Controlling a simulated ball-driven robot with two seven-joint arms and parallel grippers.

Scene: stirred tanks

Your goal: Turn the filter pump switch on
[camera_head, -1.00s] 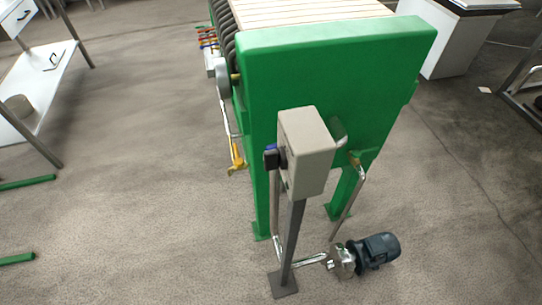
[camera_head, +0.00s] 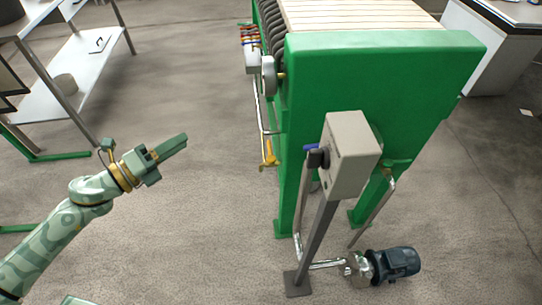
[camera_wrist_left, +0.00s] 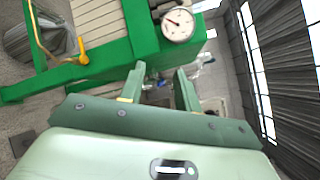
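The switch (camera_head: 318,157), a dark knob with a blue part, sits on the left face of a beige box (camera_head: 350,155) on a grey post. The box stands in front of the green filter press frame (camera_head: 380,90). The pump (camera_head: 392,264), with a dark motor, lies on the floor at the post's right. My left gripper (camera_head: 182,143) is in the air left of the box, apart from the switch, pointing right. In the left wrist view its two fingers (camera_wrist_left: 160,90) are spread with nothing held between them. The switch's setting is too small to tell. My right gripper is out of view.
A round gauge (camera_wrist_left: 178,24) and green framework show in the left wrist view. A yellow handle (camera_head: 269,155) hangs at the press's left side. A shelved table (camera_head: 75,75) stands at the far left. The floor between my left gripper and the box is clear.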

